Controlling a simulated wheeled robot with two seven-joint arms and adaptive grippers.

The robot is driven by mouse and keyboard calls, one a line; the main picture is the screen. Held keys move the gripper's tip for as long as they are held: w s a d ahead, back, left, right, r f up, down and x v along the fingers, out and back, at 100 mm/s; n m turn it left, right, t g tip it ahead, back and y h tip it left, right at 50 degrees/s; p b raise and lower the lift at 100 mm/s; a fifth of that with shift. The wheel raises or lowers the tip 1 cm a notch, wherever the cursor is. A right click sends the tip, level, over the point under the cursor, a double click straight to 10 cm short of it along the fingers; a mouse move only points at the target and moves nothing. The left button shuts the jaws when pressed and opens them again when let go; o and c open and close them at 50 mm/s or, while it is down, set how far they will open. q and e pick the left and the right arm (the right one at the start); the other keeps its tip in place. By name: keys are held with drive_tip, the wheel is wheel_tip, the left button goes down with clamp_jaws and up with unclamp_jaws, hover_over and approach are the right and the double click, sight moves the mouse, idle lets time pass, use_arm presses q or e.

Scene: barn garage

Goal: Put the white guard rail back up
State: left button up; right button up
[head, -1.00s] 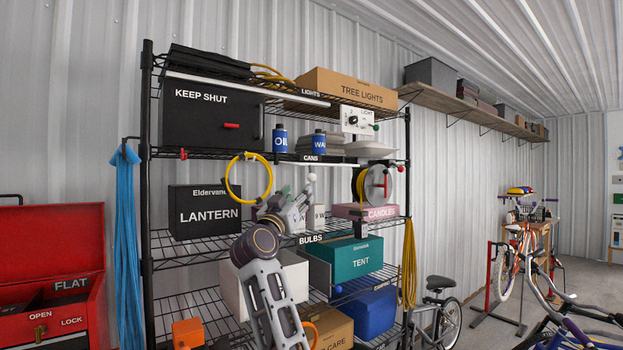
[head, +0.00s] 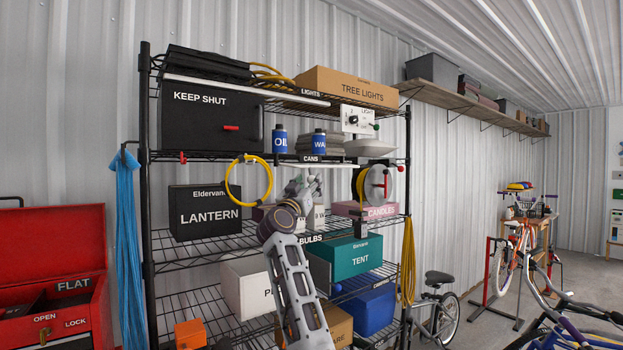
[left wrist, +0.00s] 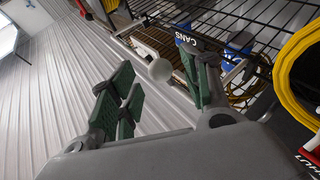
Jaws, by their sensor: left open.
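A white guard rail (head: 335,166) lies low along the front edge of the CANS shelf, under the cans. In the left wrist view a white bar (left wrist: 130,50) with a round white knob (left wrist: 160,69) at its end shows between my fingers, seemingly part of this rail. My left gripper (head: 303,186) is just below the rail in the head view, in front of the shelf rack. In the left wrist view its green-padded fingers (left wrist: 157,92) are open, one on each side of the knob. I cannot tell whether they touch it. My right gripper is not in view.
Blue cans (head: 280,140) and a grey stack stand above the rail. A yellow hoop (head: 248,180) hangs left of my gripper and a reel (head: 377,184) right of it. The LANTERN box (head: 205,212) and TENT box (head: 352,258) sit lower. Another white rail (head: 245,88) edges the top shelf.

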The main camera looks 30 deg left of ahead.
sight(310, 182)
use_arm(q)
drive_tip(key=shift+p+x, duration=0.5)
drive_tip(key=shift+x, duration=1.15)
drive_tip(key=shift+c, duration=0.4)
clamp_jaws()
